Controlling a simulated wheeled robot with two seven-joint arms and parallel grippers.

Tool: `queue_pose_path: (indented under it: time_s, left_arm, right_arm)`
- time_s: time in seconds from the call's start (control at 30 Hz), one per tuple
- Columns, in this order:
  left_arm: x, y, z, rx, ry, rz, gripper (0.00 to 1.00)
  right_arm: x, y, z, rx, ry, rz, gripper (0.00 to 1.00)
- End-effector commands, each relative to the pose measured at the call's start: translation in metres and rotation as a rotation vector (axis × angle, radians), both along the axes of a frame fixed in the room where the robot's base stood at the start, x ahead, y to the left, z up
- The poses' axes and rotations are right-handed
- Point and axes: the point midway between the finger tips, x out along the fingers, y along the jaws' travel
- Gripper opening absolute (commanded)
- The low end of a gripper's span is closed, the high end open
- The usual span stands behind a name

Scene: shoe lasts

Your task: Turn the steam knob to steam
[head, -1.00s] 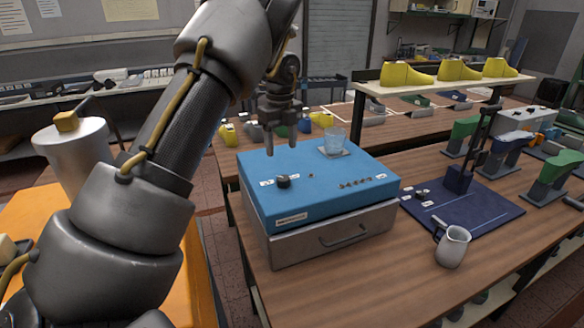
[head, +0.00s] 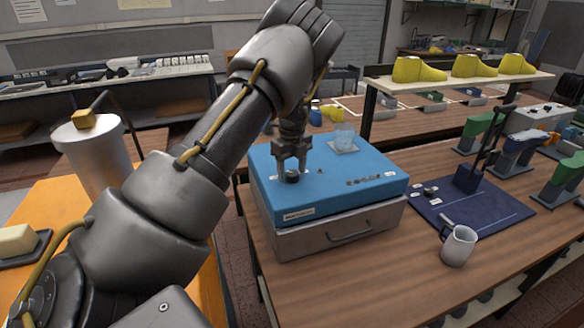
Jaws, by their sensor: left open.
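A dark round knob (head: 292,178) with small white labels beside it sits on the blue top of a box (head: 350,178). My left gripper (head: 291,170) points down over this knob. Its fingers are open, one on each side of the knob. I cannot tell whether they touch it. The fingers and wrist hide part of the knob and its labels, so I cannot read its setting. Another small dark knob (head: 428,191) with white labels is on the dark blue mat to the right; its labels are too small to read. My right gripper is not in view.
A glass (head: 344,136) stands on a small plate at the back of the blue top. A metal jug (head: 458,245) stands on the wooden bench (head: 385,275) at the right. An upright dark stand (head: 470,175) rises from the mat (head: 480,212). Bare bench lies in front.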

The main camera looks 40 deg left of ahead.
Motion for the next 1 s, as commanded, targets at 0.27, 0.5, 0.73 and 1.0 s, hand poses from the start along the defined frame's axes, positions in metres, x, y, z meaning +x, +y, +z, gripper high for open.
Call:
queue_pose_path:
  time_s: [0.27,0.5,0.73,1.0]
  left_arm:
    - [0.0002,-0.0002,-0.0047,0.000,0.000,-0.001,0.58]
    - [0.0003,-0.0003,-0.0044,0.000,0.000,-0.001,0.36]
    - [0.0001,-0.0002,-0.0044,0.000,0.001,-0.001,0.14]
    - [0.0002,-0.0001,-0.0046,0.001,0.002,-0.050,0.14]
  right_arm:
    - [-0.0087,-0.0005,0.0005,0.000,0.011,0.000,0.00]
    - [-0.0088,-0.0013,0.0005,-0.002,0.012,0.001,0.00]
    - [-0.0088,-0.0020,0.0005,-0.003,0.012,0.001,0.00]
    - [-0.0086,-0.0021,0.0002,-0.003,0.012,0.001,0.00]
